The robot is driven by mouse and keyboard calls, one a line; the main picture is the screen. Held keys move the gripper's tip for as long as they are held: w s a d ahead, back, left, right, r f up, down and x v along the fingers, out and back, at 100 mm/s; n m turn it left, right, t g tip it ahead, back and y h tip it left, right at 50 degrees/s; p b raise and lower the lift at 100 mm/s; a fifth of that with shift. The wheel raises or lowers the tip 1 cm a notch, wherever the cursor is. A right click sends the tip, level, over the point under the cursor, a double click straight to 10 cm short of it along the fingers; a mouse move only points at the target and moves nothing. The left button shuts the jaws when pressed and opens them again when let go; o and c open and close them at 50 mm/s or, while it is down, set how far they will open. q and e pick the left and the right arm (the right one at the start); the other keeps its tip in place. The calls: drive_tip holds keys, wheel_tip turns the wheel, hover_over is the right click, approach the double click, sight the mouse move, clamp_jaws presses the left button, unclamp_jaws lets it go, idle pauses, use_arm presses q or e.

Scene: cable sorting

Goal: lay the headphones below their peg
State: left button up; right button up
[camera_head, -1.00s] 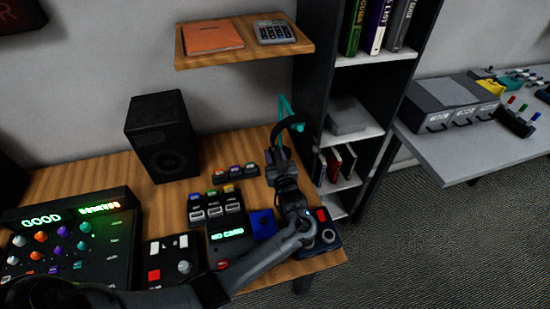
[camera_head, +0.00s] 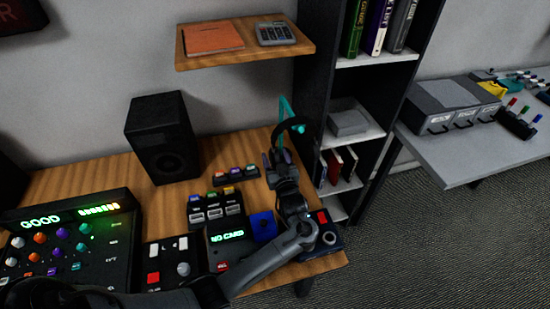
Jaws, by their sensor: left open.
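The black headphones (camera_head: 291,122) show as a dark curved band at the right back of the wooden desk, by the foot of a teal stand with a peg (camera_head: 285,107). The band crosses in front of the stand. I cannot tell whether it rests on the desk or leans on the stand. My left gripper (camera_head: 277,156) is open, just below and in front of the band. Its fingers and wrist hide the lower part of the headphones. The right gripper is not in view.
A black speaker (camera_head: 162,137) stands left of the stand. A strip with coloured buttons (camera_head: 236,175), a switch block (camera_head: 214,206) and a blue box (camera_head: 263,225) lie close to my left arm. A dark shelf unit (camera_head: 331,150) rises at the right. A wooden shelf (camera_head: 244,50) hangs above.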

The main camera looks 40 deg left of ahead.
use_arm(q)
drive_tip(key=p+v, duration=0.1)
drive_tip(key=v, duration=0.9)
drive_tip(key=shift+d+f, duration=0.15)
drive_tip(key=shift+f, duration=0.2)
